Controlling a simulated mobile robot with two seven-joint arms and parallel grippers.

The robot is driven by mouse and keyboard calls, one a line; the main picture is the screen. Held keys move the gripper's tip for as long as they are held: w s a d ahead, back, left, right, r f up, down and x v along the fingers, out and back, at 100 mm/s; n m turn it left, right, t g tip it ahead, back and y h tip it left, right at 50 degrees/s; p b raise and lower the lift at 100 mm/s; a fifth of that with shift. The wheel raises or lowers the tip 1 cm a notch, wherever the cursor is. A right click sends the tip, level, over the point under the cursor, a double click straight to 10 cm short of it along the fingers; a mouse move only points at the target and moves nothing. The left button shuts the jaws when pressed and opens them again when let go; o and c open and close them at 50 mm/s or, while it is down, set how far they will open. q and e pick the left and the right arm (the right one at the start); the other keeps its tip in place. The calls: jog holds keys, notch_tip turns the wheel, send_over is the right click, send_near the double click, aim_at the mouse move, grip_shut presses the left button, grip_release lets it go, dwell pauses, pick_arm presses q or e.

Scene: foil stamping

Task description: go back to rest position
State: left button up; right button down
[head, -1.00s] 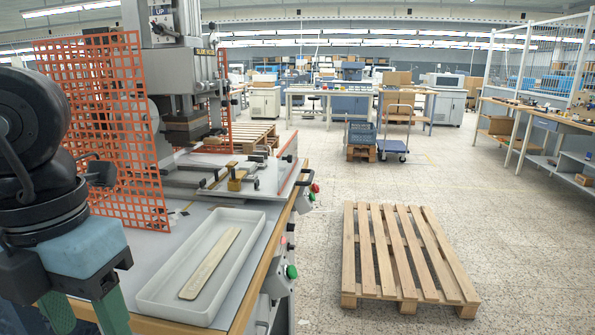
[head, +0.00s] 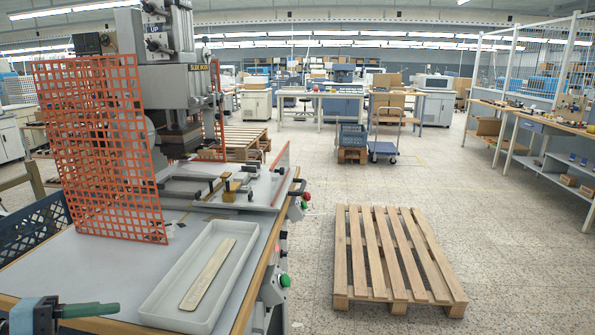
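My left gripper (head: 90,310), blue and black with green fingers, is at the bottom left corner, over the near edge of the workbench. It is seen from the side and partly cut off, so I cannot tell whether its fingers are apart; nothing shows held at their tips. A white tray (head: 241,262) lies on the workbench (head: 110,272) to the right of it, apart from it. A flat beige strip (head: 208,274) lies in the tray. My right gripper is not in view.
The grey foil stamping press (head: 178,85) stands behind the tray, with an orange mesh guard (head: 100,145) on its left. Green (head: 285,281) and red buttons are on the bench's right side. A wooden pallet (head: 395,260) lies on the floor; the floor around it is clear.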

pick_arm(q)
jog(key=s+a+f+n+t+y+p, duration=0.1)
jog(key=s+f+n+t+y, duration=0.15)
jog(key=f+n, duration=0.35)
jog(key=s+a+f+n+t+y+p, duration=0.1)
jog(key=s+a+f+n+t+y, duration=0.15)
jog(key=f+n, duration=0.4)
jog(key=s+a+f+n+t+y, duration=0.1)
jog(key=s+f+n+y, duration=0.3)
jog(key=f, duration=0.5)
jog(key=s+d+f+n+g+y+p, duration=0.2)
jog(key=s+d+f+n+g, duration=0.3)
jog(key=s+d+f, duration=0.8)
jog(key=s+d+n, duration=0.2)
jog(key=shift+s+d, duration=0.3)
jog(key=shift+d, duration=0.1)
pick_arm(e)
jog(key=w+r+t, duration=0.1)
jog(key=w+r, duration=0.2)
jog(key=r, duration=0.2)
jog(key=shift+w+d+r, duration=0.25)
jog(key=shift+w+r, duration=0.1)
